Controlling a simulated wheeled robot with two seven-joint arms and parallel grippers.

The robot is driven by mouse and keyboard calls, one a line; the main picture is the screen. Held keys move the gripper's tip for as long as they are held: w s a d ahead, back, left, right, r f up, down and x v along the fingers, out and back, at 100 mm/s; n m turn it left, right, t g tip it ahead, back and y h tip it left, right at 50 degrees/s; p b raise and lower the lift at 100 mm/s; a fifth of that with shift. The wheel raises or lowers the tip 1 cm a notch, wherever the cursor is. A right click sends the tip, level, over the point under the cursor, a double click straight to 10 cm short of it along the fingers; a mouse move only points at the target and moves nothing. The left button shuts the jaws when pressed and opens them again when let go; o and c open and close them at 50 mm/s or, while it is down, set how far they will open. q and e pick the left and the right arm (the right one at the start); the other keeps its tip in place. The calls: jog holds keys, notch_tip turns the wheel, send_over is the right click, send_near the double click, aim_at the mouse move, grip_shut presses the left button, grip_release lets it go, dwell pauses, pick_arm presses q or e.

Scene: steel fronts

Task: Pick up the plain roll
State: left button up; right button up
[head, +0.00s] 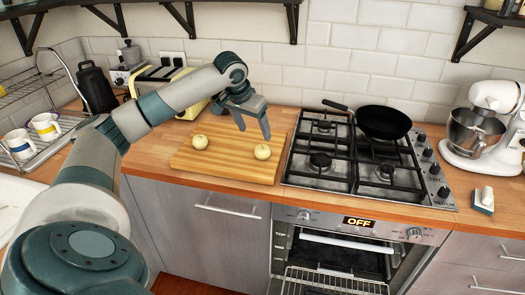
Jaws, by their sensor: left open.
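Two small, pale, round rolls sit apart on a wooden cutting board (225,171). The left roll (200,142) is near the board's left side, and the right roll (262,152) is towards its right side. Both look alike at this size, each with a small darker mark on top, so I cannot tell which is the plain one. My left gripper (254,134) is open and empty, fingers pointing down, over the back right of the board. Its fingertips show just behind and above the right roll, apart from it. My right gripper is not in view.
A gas hob (338,168) with a black pan (382,122) adjoins the board's right side. A yellow toaster (190,106) stands behind the board. A stand mixer (478,130) is far right. The oven door (335,281) is open below the counter.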

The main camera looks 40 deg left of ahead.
aim_at(261, 148)
pick_arm(q)
jog(key=p+x, duration=0.1)
jog(key=x, duration=0.6)
jog(key=shift+p, duration=0.3)
jog(key=shift+w+f+p, duration=0.2)
jog(key=shift+f+p, duration=0.1)
jog(key=shift+p, duration=0.1)
jog(key=p+x, duration=0.1)
jog(key=x, duration=0.2)
jog(key=shift+a+p, duration=0.15)
jog(key=shift+p, duration=0.15)
jog(key=shift+x, duration=0.75)
jog(key=shift+s, duration=0.1)
jog(key=shift+c, duration=0.5)
jog(key=c, duration=0.8)
